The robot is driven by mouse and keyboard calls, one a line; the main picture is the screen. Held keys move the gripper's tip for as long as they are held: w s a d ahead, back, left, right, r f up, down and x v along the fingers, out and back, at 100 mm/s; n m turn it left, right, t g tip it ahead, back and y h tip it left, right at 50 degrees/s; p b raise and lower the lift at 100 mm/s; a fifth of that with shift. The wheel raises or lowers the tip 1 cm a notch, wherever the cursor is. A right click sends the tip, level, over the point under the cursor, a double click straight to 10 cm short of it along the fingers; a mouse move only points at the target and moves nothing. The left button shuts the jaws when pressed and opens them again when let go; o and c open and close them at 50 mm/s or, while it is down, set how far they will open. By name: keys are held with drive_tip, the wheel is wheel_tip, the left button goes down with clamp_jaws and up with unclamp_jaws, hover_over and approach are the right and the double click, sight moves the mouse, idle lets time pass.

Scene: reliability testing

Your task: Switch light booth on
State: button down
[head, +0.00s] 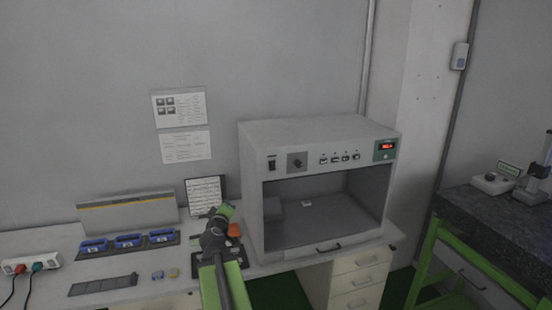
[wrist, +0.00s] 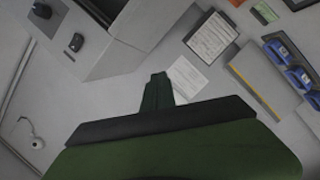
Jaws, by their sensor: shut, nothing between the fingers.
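The light booth (head: 320,133) is a grey box with an open front, standing on the white bench. Its inside looks dark. On its upper front panel are a black rocker switch (head: 271,165), a dark knob (head: 297,162), several small buttons and a red lit display (head: 387,146). My gripper (head: 225,211) is shut and empty, in front of the booth's left side and below the switch, apart from it.
Blue-handled items (head: 128,241), a power strip (head: 30,262) and a dark flat strip (head: 103,285) lie on the bench at left. A framed sheet (head: 206,195) stands beside the booth. A dark-topped table (head: 490,222) is at right. The air before the switch is clear.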

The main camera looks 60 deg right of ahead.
drive_tip(key=s+d+r+n+t+p, duration=0.3)
drive_tip(key=s+d+r+n+p, duration=0.15)
drive_tip(key=s+d+r, duration=0.5)
drive_tip(key=s+n+t+y+p, duration=0.1)
drive_tip(key=s+n, duration=0.4)
drive_tip(key=s, duration=0.5)
drive_tip(key=shift+s+d+f+y, duration=0.2)
drive_tip(key=shift+d+f+y, duration=0.15)
drive_tip(key=shift+y, duration=0.35)
drive_tip(key=shift+w+n, duration=0.15)
drive_tip(key=shift+n, duration=0.1)
